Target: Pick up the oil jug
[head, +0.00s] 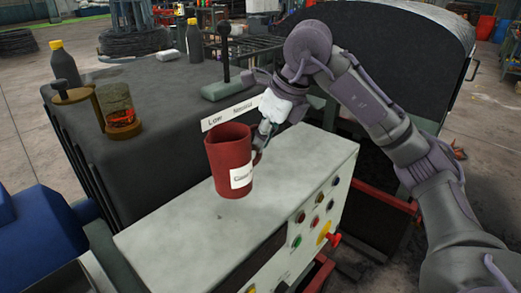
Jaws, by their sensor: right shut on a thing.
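A dark red jug (229,163) with a white label stands upright, or nearly so, over the pale top of a control cabinet (170,237). I cannot tell whether its base touches the surface. My right gripper (262,146) comes in from the right and is shut on the jug's right side, where the handle would be. The handle itself is mostly hidden by the fingers. My left gripper is not in view.
The cabinet's front has several coloured buttons (318,221). A dark bench behind holds a glass jar (117,103) on a brass stand, two dark bottles with yellow caps (64,65), and an upright lever (226,55). A blue object (38,233) is at lower left.

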